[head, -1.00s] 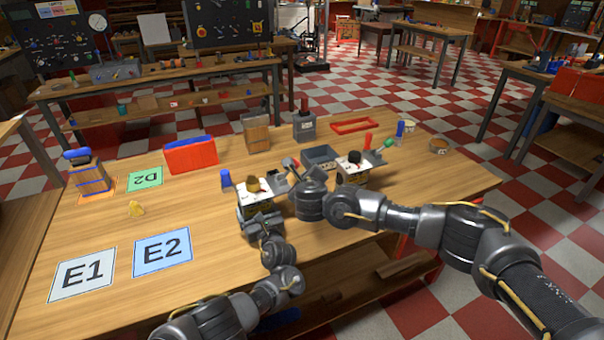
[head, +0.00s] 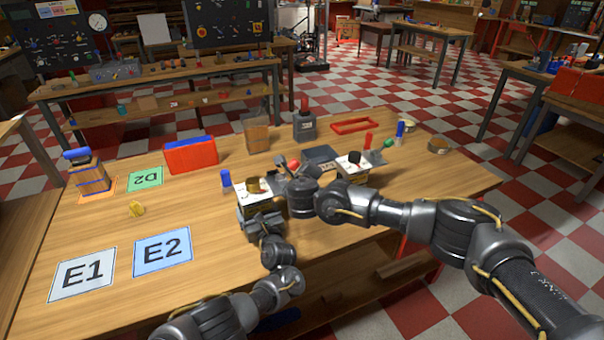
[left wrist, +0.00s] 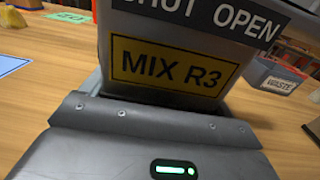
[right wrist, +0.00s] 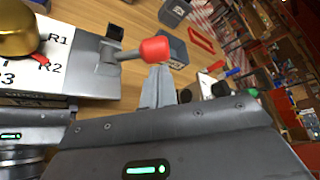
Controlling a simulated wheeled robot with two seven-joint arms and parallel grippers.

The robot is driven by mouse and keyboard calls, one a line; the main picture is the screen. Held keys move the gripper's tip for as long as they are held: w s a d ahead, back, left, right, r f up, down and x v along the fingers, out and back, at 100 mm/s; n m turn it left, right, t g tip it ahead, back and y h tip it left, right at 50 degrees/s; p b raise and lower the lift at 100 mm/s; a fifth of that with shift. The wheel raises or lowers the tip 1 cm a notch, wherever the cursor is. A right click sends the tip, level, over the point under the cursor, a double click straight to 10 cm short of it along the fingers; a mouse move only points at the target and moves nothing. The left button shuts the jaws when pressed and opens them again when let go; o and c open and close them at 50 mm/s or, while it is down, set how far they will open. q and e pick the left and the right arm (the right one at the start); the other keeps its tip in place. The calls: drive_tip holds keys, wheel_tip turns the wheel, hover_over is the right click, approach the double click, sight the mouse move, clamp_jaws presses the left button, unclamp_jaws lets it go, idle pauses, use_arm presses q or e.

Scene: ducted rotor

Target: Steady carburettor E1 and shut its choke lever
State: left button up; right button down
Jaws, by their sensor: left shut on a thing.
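A second carburettor (head: 352,166) stands to the right, behind my right arm. A dark grey tray (head: 320,154) lies between and behind them. A blue-capped thing (head: 226,179) stands at left. The E1 (head: 82,275) and E2 (head: 162,251) mats are bare.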

sight(294, 163)
drive_tip(key=shift+s+a+r+n+h, duration=0.1)
drive_tip(key=shift+a+r+n+h, duration=0.2)
drive_tip(key=shift+n, duration=0.1)
drive_tip(key=shift+s+a+r+n+t, duration=0.15)
drive_tip(key=shift+a+r+n+t, duration=0.15)
drive_tip(key=shift+n+t, duration=0.3)
drive_tip(key=shift+s+a+r+n+t+h, duration=0.3)
drive_tip(key=shift+a+n+t+h, duration=0.25)
drive_tip(key=shift+n, duration=0.25)
drive_tip(key=shift+s+a+r, duration=0.15)
drive_tip(key=shift+s+a, duration=0.2)
drive_tip(key=shift+a, duration=0.4)
drive_tip(key=shift+d, duration=0.2)
idle(0.4)
